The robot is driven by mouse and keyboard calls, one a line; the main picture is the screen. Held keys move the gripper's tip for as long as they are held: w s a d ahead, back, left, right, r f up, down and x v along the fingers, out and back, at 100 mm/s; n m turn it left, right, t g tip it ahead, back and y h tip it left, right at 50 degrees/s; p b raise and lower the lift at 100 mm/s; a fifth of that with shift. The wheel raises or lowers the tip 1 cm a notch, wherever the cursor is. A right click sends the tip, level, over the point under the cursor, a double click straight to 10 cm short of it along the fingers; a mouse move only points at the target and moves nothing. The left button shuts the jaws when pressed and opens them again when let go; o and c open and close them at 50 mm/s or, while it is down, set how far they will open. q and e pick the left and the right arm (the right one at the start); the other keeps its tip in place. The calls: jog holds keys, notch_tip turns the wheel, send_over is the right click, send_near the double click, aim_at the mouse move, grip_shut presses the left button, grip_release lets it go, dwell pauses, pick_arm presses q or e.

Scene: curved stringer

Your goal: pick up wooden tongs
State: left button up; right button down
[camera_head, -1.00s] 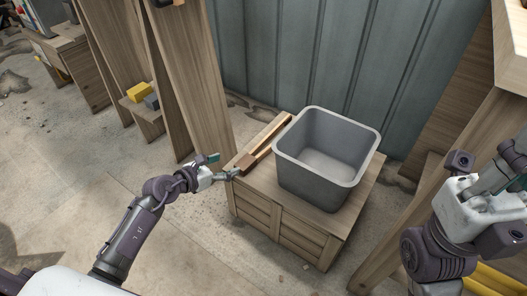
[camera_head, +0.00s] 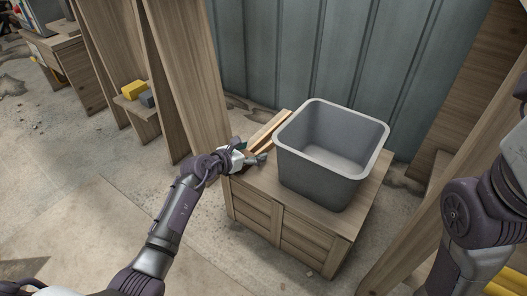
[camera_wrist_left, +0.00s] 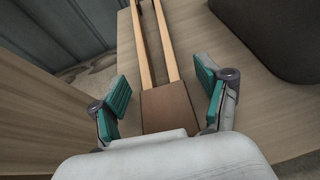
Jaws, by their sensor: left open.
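The wooden tongs (camera_head: 268,131) lie on top of the wooden crate, left of the grey bin. In the left wrist view, the tongs' brown joined end (camera_wrist_left: 167,108) sits between my open finger pads, and two lighter arms (camera_wrist_left: 156,45) stretch away from it. My left gripper (camera_head: 256,158) is at the near end of the tongs, partly hiding it. It also shows in the left wrist view (camera_wrist_left: 164,103), open, with a gap on each side of the tongs. My right arm shows at the right edge of the head view, but its fingers are out of frame.
A grey bin (camera_head: 332,110) stands on the crate (camera_head: 300,222), close to the right of the tongs. Tall wooden boards (camera_head: 190,75) rise just left of the crate. A corrugated metal wall (camera_head: 320,50) is behind. Bare floor (camera_head: 90,190) lies at the left.

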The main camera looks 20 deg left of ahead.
pick_arm(q)
jog(key=shift+w+d+f, duration=0.15)
jog(key=shift+w, duration=0.2)
jog(key=shift+c, duration=0.2)
jog(key=c, duration=1.4)
jog(key=shift+o, duration=0.2)
